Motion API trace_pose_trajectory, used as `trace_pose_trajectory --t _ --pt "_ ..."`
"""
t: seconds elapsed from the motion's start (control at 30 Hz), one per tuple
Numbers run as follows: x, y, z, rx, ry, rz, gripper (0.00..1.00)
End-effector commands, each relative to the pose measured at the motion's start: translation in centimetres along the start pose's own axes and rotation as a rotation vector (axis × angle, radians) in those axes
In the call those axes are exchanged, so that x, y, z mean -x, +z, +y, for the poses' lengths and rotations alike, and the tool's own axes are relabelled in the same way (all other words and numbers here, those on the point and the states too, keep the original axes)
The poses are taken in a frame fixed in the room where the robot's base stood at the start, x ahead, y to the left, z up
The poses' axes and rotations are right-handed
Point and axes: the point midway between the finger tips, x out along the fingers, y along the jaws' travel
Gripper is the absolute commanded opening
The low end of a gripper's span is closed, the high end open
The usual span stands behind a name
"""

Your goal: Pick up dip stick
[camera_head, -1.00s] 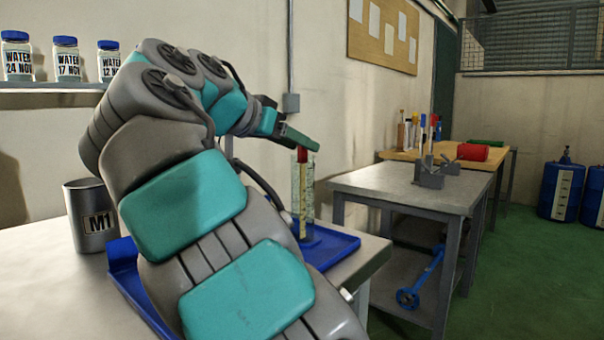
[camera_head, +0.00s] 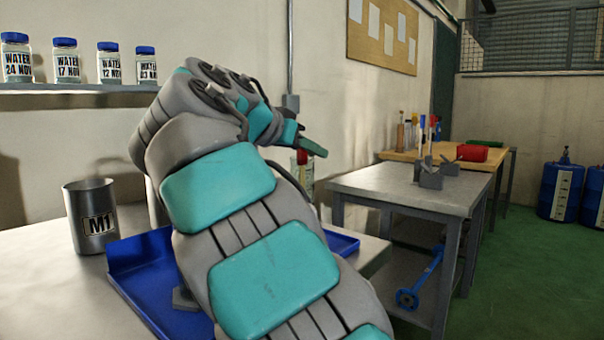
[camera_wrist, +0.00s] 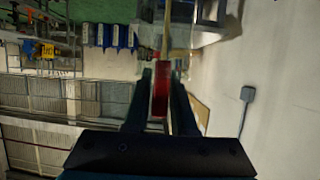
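The dip stick has a red handle (camera_head: 302,157) and a pale yellowish stem. In the head view it stands in a clear cylinder (camera_head: 306,178) at the right end of the blue tray (camera_head: 343,243). My arm hides the cylinder's lower part. My gripper (camera_head: 314,149) is just above and right of the red handle in the head view. In the wrist view the red handle (camera_wrist: 160,92) lies between the two fingers of my gripper (camera_wrist: 164,88), with the stem running on beyond it. A thin light gap shows beside the handle, so the fingers look open around it.
Several labelled water bottles (camera_head: 109,63) stand on the wall shelf (camera_head: 40,88). A grey side table (camera_head: 400,190) with a small holder (camera_head: 430,172) is to the right.

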Motion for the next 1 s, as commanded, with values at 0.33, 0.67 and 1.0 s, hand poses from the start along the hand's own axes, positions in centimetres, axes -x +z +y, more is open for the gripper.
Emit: trace_pose_trajectory --t 0.33,0.67,1.0 --pt "0.0 0.0 0.0 0.0 0.0 0.0 0.0" --pt "0.0 0.0 0.0 0.0 0.0 0.0 0.0" --pt "0.6 -1.6 1.1 -0.002 0.0 0.001 0.0"
